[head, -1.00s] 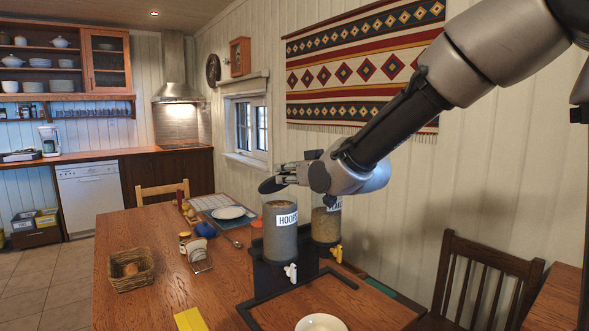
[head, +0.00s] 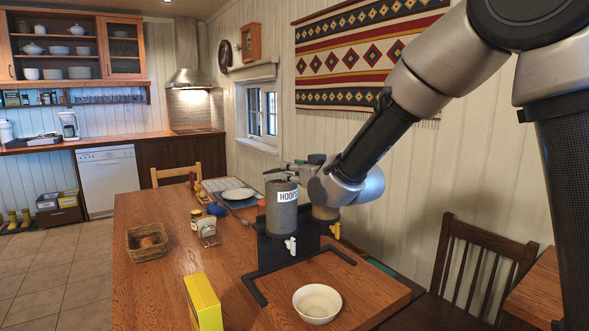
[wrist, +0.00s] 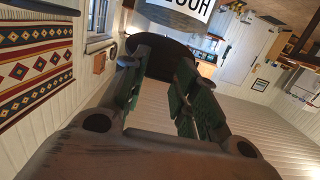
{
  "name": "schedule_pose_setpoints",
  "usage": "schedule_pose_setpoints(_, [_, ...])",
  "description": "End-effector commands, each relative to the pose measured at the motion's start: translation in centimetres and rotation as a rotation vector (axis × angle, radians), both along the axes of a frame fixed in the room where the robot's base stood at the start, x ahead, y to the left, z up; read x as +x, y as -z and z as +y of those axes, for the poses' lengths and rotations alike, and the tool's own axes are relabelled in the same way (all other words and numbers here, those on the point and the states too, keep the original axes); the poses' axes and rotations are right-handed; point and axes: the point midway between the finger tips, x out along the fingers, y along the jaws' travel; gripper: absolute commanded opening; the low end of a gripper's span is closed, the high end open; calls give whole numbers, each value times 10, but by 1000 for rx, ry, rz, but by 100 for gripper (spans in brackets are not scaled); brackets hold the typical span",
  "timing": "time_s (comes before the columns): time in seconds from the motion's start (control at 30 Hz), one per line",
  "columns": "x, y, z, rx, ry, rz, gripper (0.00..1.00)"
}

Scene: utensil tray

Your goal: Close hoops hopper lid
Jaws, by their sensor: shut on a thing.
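The hoops hopper (head: 283,210) is a grey-filled cylinder with a white HOOPS label, upright in a black stand (head: 272,256) on the wooden table. Its label also shows upside down at the top of the wrist view (wrist: 190,8). My gripper (head: 283,169) is at the hopper's top, reaching in from the right. In the wrist view its green-padded fingers (wrist: 157,68) are shut on the dark round lid (wrist: 163,50), at the hopper's top end. I cannot tell whether the lid sits fully flat. My wrist partly hides the second hopper (head: 325,221).
A white bowl (head: 317,303) stands in front of the hoppers. A yellow box (head: 203,303), a wicker basket (head: 147,242), a jar (head: 197,219) and a plate (head: 239,203) are on the table. A chair (head: 475,264) stands at the right by the wall.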

Motion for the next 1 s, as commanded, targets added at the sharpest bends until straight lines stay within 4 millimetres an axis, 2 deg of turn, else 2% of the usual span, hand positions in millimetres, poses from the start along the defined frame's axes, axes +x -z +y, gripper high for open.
schedule_pose_setpoints(0.03, [1, 7, 0, -7, -1, 10, 0])
schedule_pose_setpoints(0.3, [0, 21, -2, -6, -2, 8, 0])
schedule_pose_setpoints(0.6, [1, 17, -2, -2, -1, 3, 52])
schedule_pose_setpoints(0.87, [1, 16, -2, 0, -1, 1, 52])
schedule_pose_setpoints(1.0, [-5, 14, -6, 0, -1, 0, 52])
